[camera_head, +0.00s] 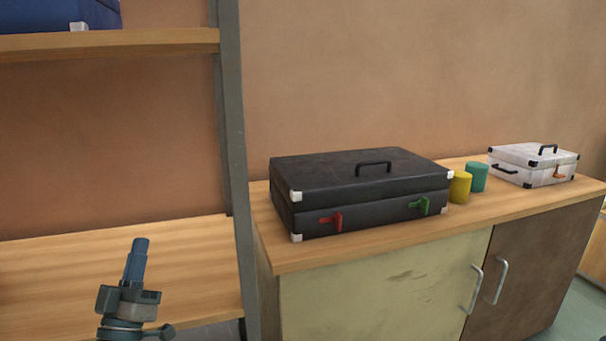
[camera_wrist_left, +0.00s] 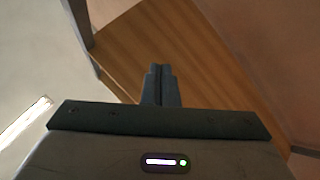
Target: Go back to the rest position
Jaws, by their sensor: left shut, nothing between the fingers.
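My left gripper (camera_head: 139,246) shows at the lower left of the head view, in front of the lower wooden shelf. Its fingers point up and are shut, with nothing between them. In the left wrist view the shut fingers (camera_wrist_left: 160,75) lie side by side in the middle, with a wooden board (camera_wrist_left: 190,50) beyond them. No object is in touch with the fingertips. My right gripper is not in view.
A shelf rack with a grey post (camera_head: 233,150) stands left of a cabinet (camera_head: 380,290). On the cabinet top are a black case (camera_head: 370,185), yellow (camera_head: 460,187) and teal (camera_head: 477,177) cylinders and a white case (camera_head: 520,165). A blue case (camera_head: 50,14) sits on the upper shelf (camera_head: 110,42).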

